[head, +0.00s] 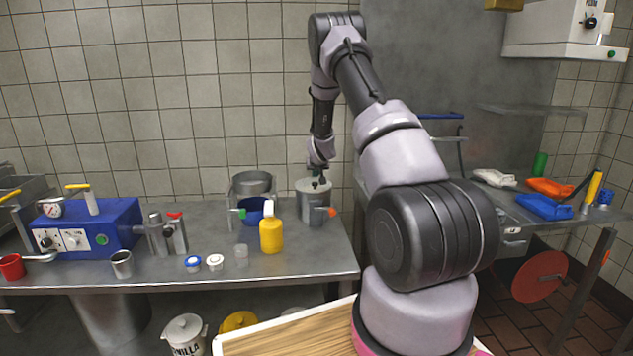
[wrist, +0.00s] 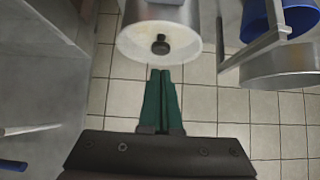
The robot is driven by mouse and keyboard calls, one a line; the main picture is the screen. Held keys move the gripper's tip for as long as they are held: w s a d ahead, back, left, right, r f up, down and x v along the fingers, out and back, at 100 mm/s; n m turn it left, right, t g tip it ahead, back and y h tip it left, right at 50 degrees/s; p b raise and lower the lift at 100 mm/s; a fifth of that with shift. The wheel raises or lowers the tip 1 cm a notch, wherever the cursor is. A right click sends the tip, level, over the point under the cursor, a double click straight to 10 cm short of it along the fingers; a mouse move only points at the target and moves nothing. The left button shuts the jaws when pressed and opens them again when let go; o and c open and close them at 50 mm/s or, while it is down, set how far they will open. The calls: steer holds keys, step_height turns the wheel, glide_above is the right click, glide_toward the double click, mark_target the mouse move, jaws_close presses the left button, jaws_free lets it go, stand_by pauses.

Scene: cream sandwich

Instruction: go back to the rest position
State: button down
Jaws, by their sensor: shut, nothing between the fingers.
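My gripper (head: 318,177) is at the back right of the steel table, just above the lidded metal canister (head: 314,207). In the wrist view its two green fingers (wrist: 162,73) lie together, shut and empty. Their tips point at the canister's pale lid (wrist: 135,44) with its dark knob (wrist: 161,45). A small gap seems to show between tips and knob, but I cannot tell the true distance. My arm rises from the lower right and bends down over the canister.
The steel table (head: 330,268) also holds a yellow bottle (head: 271,236), a metal pot (head: 252,184) over a blue bowl (head: 252,217), a blue machine (head: 110,222) and small cups. A side bench with orange (head: 550,187) and blue (head: 543,207) items stands right. The tiled wall is close behind.

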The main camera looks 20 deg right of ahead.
steer(key=s+a+f, duration=0.2)
steer(key=s+f, duration=0.2)
steer(key=s, duration=0.3)
steer(key=s+a+r+y, duration=0.1)
steer(key=s+a+r, duration=0.25)
steer(key=r, duration=0.55)
steer(key=s+a+r+m, duration=0.1)
steer(key=s+a+r, duration=0.1)
steer(key=s+r, duration=0.5)
steer(key=s+a+r+y, duration=0.1)
steer(key=s+a+r, duration=0.1)
steer(key=r, duration=0.9)
steer(key=s+a+r+y, duration=0.1)
steer(key=s+a+r, duration=0.2)
steer(key=s, duration=0.7)
steer(key=s+a+r+g+y, duration=0.1)
steer(key=s+a+r, duration=0.2)
steer(key=s, duration=0.7)
steer(key=s+a+r+g, duration=0.1)
steer(key=s+a+r, duration=0.2)
steer(key=s, duration=0.7)
step_height(320, 180, up, 2)
steer(key=shift+s+a+r+y, duration=0.1)
steer(key=shift+s+a+y, duration=0.05)
steer(key=shift+y, duration=0.25)
